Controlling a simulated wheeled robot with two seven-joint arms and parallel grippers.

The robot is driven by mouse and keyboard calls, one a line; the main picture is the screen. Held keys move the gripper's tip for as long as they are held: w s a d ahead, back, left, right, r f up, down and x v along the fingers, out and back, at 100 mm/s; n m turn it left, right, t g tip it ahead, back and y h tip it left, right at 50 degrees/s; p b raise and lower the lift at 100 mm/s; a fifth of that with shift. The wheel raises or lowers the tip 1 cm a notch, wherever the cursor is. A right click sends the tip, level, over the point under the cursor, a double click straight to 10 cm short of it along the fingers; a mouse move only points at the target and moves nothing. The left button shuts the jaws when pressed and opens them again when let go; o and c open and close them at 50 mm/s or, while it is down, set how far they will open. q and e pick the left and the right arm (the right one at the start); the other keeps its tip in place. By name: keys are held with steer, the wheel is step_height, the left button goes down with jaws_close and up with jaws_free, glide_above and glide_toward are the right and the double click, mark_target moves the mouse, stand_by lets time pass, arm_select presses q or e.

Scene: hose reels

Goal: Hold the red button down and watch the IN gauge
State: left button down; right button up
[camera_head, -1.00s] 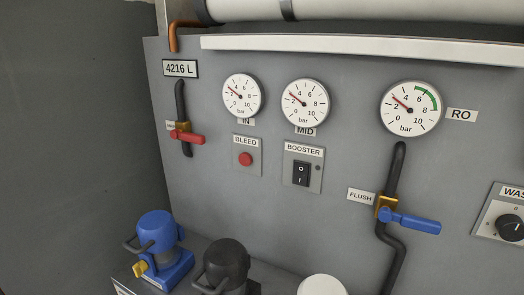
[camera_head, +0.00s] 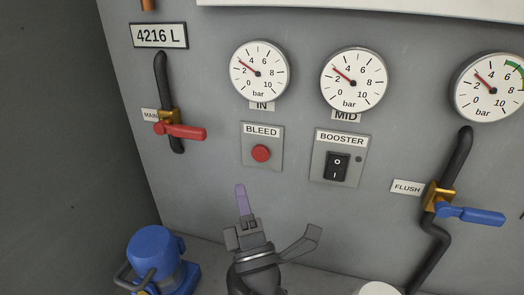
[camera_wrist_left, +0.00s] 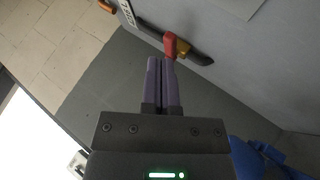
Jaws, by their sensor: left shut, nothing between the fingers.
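The red button (camera_head: 261,153) sits on the BLEED plate (camera_head: 263,132) and nothing touches it. The round white IN gauge (camera_head: 260,85) is above it, its needle a little past 2 bar. My left gripper (camera_head: 240,188) is shut and empty, its purple fingers pointing up, below and slightly left of the button in the picture. The gap in depth to the panel is hard to judge. The left wrist view shows both purple fingers together (camera_wrist_left: 162,62), with the button out of sight. My right gripper is not in view.
The red MAIN valve handle (camera_head: 180,131) is left of the button and also shows beyond the fingertips in the left wrist view (camera_wrist_left: 170,45). The BOOSTER switch (camera_head: 338,167) is close on the right. A blue pump (camera_head: 155,250) stands below left.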

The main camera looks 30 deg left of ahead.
mark_target(260, 154)
arm_select(q)
steer(key=w+b, duration=0.1)
steer(key=w, duration=0.2)
steer(key=w+a+b, duration=0.1)
steer(key=w, duration=0.1)
steer(key=w+a+b, duration=0.1)
steer(key=w+b, duration=0.1)
steer(key=w, duration=0.1)
steer(key=shift+w+a, duration=0.1)
steer(key=shift+w, duration=0.2)
stand_by(1.2)
stand_by(0.6)
steer(key=shift+w, duration=0.4)
